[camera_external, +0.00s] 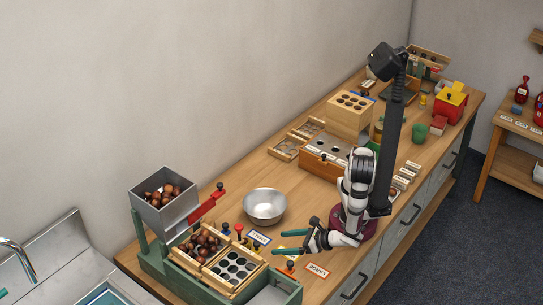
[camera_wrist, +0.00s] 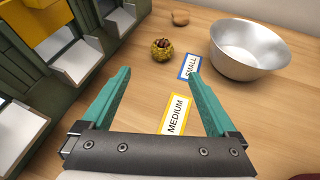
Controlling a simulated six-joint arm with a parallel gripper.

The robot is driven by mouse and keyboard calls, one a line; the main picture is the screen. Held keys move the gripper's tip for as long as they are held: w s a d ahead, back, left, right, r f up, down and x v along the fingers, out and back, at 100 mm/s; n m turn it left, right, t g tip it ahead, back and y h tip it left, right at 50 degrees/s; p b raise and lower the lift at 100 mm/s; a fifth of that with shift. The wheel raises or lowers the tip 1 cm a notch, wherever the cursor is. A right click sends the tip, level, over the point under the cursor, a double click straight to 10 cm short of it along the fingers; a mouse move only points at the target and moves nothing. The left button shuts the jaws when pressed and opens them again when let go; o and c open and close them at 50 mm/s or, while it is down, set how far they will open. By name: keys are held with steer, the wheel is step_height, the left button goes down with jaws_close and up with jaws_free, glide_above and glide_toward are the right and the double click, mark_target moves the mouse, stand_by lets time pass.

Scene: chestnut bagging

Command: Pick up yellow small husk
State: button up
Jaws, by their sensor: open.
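A small, rough yellow husk (camera_wrist: 162,50) with brown showing in its top sits on the wooden table in the wrist view. In the external view my gripper (camera_external: 280,242) reaches left over the labels, below the bowl. I cannot clearly make out the husk there.
A metal bowl (camera_wrist: 246,48) stands right of the husk. A green frame with chutes (camera_wrist: 75,57) borders the left. A yellow-edged MEDIUM label (camera_wrist: 176,116) lies between the fingers. A small brown object (camera_wrist: 180,16) lies behind the husk. A hopper of chestnuts (camera_external: 164,204) stands farther left.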

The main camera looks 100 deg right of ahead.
mark_target(250, 243)
steer(key=shift+n, duration=0.3)
steer(key=x, duration=1.5)
steer(key=shift+w+d, duration=0.25)
steer(key=shift+d, duration=0.1)
steer(key=c, duration=1.4)
steer(key=shift+r, duration=0.1)
